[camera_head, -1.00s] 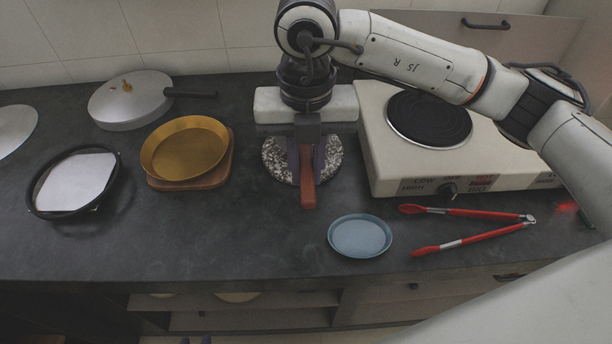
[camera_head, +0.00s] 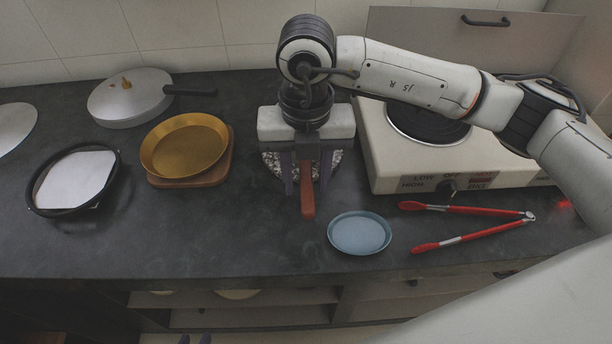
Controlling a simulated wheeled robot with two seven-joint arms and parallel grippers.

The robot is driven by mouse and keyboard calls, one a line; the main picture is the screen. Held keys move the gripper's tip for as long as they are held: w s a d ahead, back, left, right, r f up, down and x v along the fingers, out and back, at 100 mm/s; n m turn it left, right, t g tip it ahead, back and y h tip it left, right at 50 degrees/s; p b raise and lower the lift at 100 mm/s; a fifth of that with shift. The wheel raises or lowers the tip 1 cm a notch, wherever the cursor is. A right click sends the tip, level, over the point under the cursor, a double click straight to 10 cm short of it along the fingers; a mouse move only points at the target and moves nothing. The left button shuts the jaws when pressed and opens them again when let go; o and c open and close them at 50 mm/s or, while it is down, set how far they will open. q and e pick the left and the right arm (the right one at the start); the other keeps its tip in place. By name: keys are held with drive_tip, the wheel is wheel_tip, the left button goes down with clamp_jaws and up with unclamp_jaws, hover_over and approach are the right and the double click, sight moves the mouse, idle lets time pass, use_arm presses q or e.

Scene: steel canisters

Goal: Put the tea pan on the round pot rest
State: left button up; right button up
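The tea pan shows mainly as a reddish-brown handle (camera_head: 308,203) pointing toward the front edge. Its body is hidden behind my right gripper. A round speckled grey-white disc (camera_head: 271,162), which looks like the round pot rest, lies under the gripper and handle. Whether the pan's body rests on it cannot be seen. My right gripper (camera_head: 306,183) points down over the disc. Its two fingers stand apart on either side of the handle, with gaps showing, so it is open.
A white stove (camera_head: 390,170) stands right of the gripper. A blue plate (camera_head: 359,234) and red tongs (camera_head: 470,209) lie in front. A golden pan (camera_head: 184,148) on a wooden board (camera_head: 196,184), a black-rimmed pan (camera_head: 74,180) and a lidded pan (camera_head: 128,100) stand left.

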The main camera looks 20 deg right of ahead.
wheel_tip(320, 180, up, 12)
drive_tip(key=shift+r, duration=0.15)
idle(0.3)
